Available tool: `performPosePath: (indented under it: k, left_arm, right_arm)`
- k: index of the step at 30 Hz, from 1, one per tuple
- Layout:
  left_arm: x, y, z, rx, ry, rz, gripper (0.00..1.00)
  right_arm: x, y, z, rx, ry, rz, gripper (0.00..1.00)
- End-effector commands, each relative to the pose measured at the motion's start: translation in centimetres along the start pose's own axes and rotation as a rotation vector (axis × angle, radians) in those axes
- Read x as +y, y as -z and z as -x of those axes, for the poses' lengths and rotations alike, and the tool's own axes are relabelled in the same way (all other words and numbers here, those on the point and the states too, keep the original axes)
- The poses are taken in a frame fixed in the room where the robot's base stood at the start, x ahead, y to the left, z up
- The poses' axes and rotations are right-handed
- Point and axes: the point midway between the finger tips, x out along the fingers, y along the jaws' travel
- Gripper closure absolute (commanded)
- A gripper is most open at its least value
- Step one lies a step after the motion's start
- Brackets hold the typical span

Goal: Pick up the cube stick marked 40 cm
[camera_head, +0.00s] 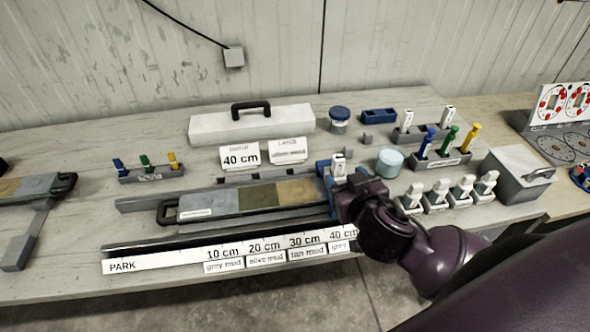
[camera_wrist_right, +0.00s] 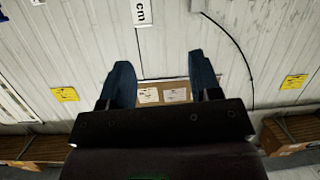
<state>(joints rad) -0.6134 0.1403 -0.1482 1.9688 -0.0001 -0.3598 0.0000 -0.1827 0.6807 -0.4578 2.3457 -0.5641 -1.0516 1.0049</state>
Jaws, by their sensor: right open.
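My right gripper (camera_head: 341,168) is over the right end of the long core tray (camera_head: 190,209). Its blue fingers are apart, and they also show apart in the wrist view (camera_wrist_right: 160,82). A small white-topped piece (camera_head: 338,163) with a dark mark shows between or just behind the fingers in the head view; I cannot read it or tell if they touch it. A white card reading 40 cm (camera_head: 240,157) stands behind the tray. My left gripper is out of view.
A white case (camera_head: 253,124) stands at the back. Similar white-topped pieces stand in a grey holder (camera_head: 421,134) right of it. White pieces, a grey box (camera_head: 514,177) and coloured-handled tools (camera_head: 446,141) fill the right side. A labelled strip (camera_head: 160,261) runs along the front.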

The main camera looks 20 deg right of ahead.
Motion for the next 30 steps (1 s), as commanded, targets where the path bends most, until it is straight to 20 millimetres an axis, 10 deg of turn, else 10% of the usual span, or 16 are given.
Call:
performPosePath:
  k: [30]
  left_arm:
    - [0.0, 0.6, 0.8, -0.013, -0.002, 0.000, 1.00]
  right_arm:
    - [1.3, -0.3, -8.7, -0.012, -0.036, -0.115, 0.43]
